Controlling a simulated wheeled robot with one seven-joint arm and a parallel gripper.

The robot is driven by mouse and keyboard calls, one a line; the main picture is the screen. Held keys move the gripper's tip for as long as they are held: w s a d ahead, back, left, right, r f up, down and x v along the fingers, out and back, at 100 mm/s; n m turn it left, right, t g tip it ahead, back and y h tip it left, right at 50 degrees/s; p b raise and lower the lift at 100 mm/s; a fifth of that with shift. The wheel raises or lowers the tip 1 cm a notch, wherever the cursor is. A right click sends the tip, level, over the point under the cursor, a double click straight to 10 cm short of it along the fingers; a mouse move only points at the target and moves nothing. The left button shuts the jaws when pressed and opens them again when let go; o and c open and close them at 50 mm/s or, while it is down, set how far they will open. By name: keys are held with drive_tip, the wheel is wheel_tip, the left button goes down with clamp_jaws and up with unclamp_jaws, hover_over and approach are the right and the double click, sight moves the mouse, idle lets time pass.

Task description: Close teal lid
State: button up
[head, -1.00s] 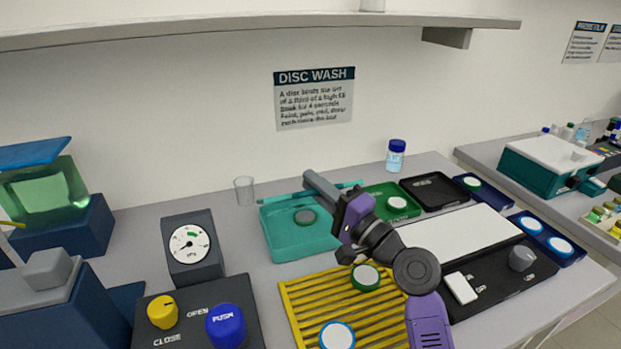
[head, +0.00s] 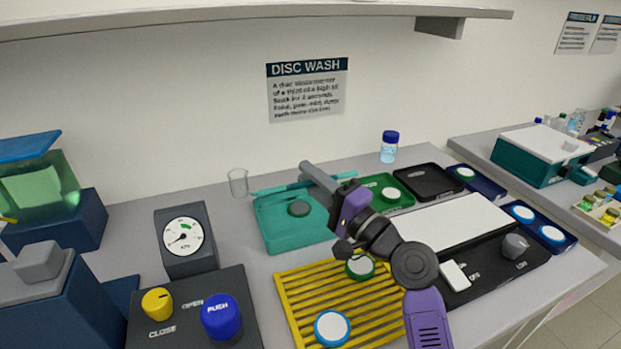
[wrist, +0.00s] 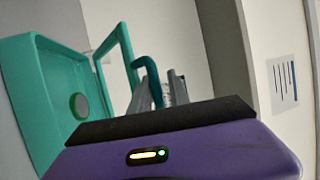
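The teal tray (head: 275,240) stands on the bench with a dark green disc (head: 299,209) in it. The teal lid (head: 275,188) is open; the head view shows it nearly edge-on as a thin bar behind the tray. In the wrist view the tray (wrist: 28,75) is at left, and the lid (wrist: 102,50) stands up beside it as a frame with a darker curved handle (wrist: 150,68). My gripper (wrist: 163,90) has its grey fingers at this handle, which seems to run between them. Whether they press on it is unclear.
A yellow rack (head: 298,305) with two discs lies in front of the tray. A green tray (head: 400,205) and a black tray (head: 430,182) are to the right. An empty glass (head: 238,183) stands behind left. A gauge (head: 183,240) is at left. A shelf (head: 250,22) overhangs.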

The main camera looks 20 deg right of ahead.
drive_tip(key=shift+f, duration=0.1)
drive_tip(key=shift+s+d+f, duration=0.2)
drive_tip(key=shift+s, duration=0.15)
drive_tip(key=b+v, duration=0.1)
drive_tip(key=v, duration=0.6)
drive_tip(key=shift+r, duration=0.25)
drive_tip(key=shift+f, duration=0.1)
drive_tip(key=shift+s, duration=0.15)
